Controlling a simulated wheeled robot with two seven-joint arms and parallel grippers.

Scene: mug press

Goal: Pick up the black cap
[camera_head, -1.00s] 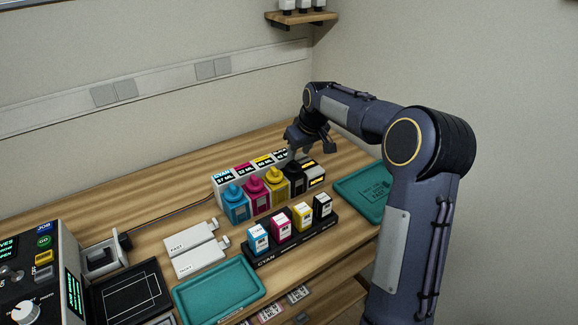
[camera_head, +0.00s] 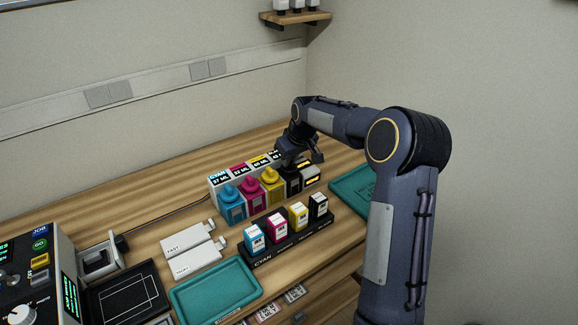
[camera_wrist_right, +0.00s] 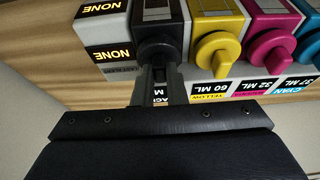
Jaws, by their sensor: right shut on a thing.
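The black cap (camera_wrist_right: 157,53) sits on top of the black bottle (camera_wrist_right: 160,14), seen from above in the right wrist view. My right gripper (camera_wrist_right: 157,78) has its fingers shut on the cap, which still appears to be on the bottle. In the head view my right gripper (camera_head: 289,161) is down over the black bottle (camera_head: 291,182) and hides its cap. My left gripper is in neither view.
Yellow (camera_head: 272,188), magenta (camera_head: 251,197) and cyan (camera_head: 230,208) bottles stand in a row left of the black one. A box labelled NONE (camera_head: 310,174) stands close on its right. A black rack (camera_head: 290,241) of small cartridges is in front, with teal trays (camera_head: 216,290) nearby.

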